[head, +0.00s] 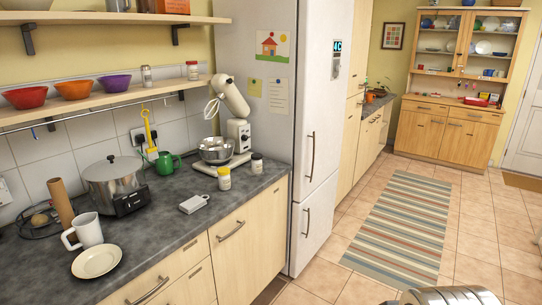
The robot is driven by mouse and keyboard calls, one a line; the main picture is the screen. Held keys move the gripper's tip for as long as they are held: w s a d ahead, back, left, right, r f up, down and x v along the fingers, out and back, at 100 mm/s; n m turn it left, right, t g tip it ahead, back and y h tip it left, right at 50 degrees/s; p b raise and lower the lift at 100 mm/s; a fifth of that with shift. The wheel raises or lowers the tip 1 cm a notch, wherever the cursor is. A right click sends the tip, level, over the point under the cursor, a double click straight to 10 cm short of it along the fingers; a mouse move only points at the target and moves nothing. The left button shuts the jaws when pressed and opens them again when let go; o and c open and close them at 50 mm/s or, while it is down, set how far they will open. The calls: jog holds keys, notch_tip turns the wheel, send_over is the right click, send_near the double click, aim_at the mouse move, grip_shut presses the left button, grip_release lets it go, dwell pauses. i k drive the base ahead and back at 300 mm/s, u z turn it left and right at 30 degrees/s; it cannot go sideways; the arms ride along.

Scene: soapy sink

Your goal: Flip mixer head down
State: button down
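The cream stand mixer (239,136) stands on the dark counter, close to the side of the fridge. Its mixer head (234,97) is tilted up, with the wire whisk (212,109) hanging in the air to its left. The metal mixing bowl (216,150) sits on the mixer's base below the raised head, with pale contents showing inside. My gripper is not in view, and nothing is seen touching the mixer.
A shelf (100,102) hangs above. The floor holds a striped rug (403,225).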

aim_at(227, 93)
jog(key=i, duration=1.6)
jog(key=z, duration=0.6)
jog(key=i, duration=1.2)
jog(key=u, duration=0.7)
